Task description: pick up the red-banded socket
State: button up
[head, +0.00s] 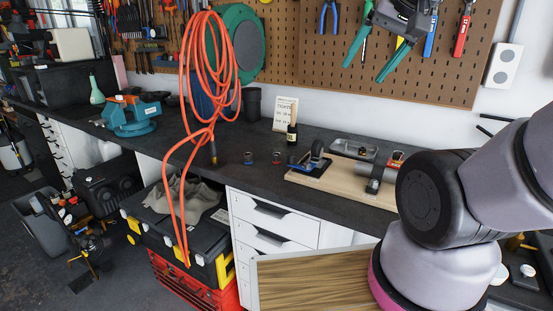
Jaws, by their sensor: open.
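The red-banded socket (277,157) is a small dark cylinder with a red band, upright on the black benchtop. A similar socket with a blue band (248,158) stands a little to its left. Open space separates the two sockets. My gripper (404,20) shows at the top edge, in front of the pegboard, partly cut off by the frame. It is open and empty, well above and to the right of the red-banded socket, and touches nothing on the bench.
An orange cord (211,60) hangs left of the sockets. A dark bottle (292,133) and a small sign (285,112) stand behind. A hand plane (311,160) sits on a wooden board (340,182) to the right. The benchtop before the sockets is clear.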

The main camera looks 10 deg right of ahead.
aim_at(275, 156)
jog(key=j+z, duration=0.4)
jog(key=l+z, duration=0.1)
jog(key=z, duration=0.3)
jog(key=i+l+z, duration=0.1)
jog(key=l+z, duration=0.2)
jog(key=j+u, duration=0.4)
jog(key=u, duration=0.25)
jog(key=l+u, duration=0.2)
jog(key=u, duration=0.15)
jog(key=k+l+u, duration=0.1)
jog(key=u, duration=0.2)
jog(key=i+j+z, duration=0.25)
jog(key=j, duration=0.15)
jog(key=j+z, duration=0.2)
jog(key=j, duration=0.2)
jog(key=i+j+z, duration=0.25)
jog(key=j, duration=0.2)
jog(key=k, duration=0.1)
